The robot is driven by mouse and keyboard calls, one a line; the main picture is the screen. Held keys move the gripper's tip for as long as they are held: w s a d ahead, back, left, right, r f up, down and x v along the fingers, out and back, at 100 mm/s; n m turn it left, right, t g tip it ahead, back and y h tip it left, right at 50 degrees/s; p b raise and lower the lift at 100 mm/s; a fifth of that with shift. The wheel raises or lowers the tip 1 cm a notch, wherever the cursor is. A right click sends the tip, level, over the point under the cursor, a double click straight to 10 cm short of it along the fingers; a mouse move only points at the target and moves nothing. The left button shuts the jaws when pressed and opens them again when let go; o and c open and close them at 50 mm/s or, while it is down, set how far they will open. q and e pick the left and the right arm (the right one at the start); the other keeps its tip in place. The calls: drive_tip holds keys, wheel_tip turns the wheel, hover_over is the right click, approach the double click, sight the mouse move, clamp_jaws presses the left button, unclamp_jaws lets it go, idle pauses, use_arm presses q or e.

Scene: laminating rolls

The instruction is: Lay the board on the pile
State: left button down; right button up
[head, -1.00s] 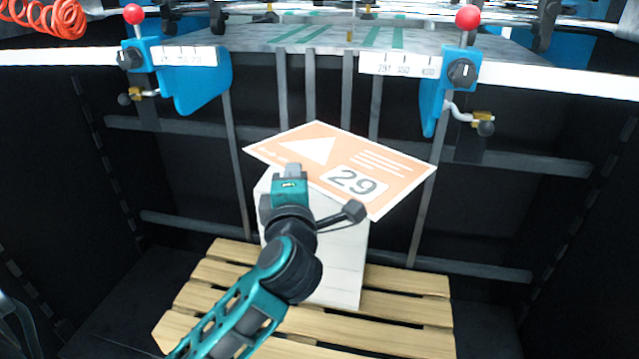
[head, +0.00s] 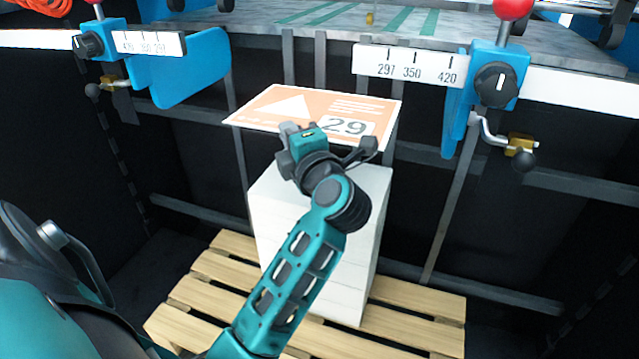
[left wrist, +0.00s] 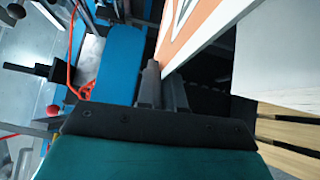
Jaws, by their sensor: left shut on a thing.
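The board (head: 290,105) is a thin orange sheet with a white triangle, white lines and the number 29. My left gripper (head: 293,138) is shut on its near edge and holds it roughly level above the pile. The white pile (head: 320,250) is a tall stack standing on a wooden pallet (head: 205,290). The board's far left part reaches out past the pile. In the left wrist view the board (left wrist: 200,25) runs up from the fingers (left wrist: 162,88), and the pile's top (left wrist: 280,60) shows to the right. My right gripper is not in view.
Two blue guides, one left (head: 180,70) and one right (head: 460,110), with scales and black knobs hang above the pallet. A grey machine bed (head: 400,22) lies behind. Dark rails stand behind the pile. Bare pallet slats show around the pile.

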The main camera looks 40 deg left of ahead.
use_arm(q)
wheel_tip(320, 180, down, 19)
drive_tip(key=b, duration=0.6)
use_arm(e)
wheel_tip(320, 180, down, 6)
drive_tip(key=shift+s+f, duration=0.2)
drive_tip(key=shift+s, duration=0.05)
use_arm(q)
drive_tip(key=shift+s, duration=0.1)
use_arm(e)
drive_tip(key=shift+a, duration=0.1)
use_arm(q)
drive_tip(key=shift+f, duration=0.2)
drive_tip(key=c, duration=1.3)
unclamp_jaws()
drive_tip(key=shift+r, duration=0.1)
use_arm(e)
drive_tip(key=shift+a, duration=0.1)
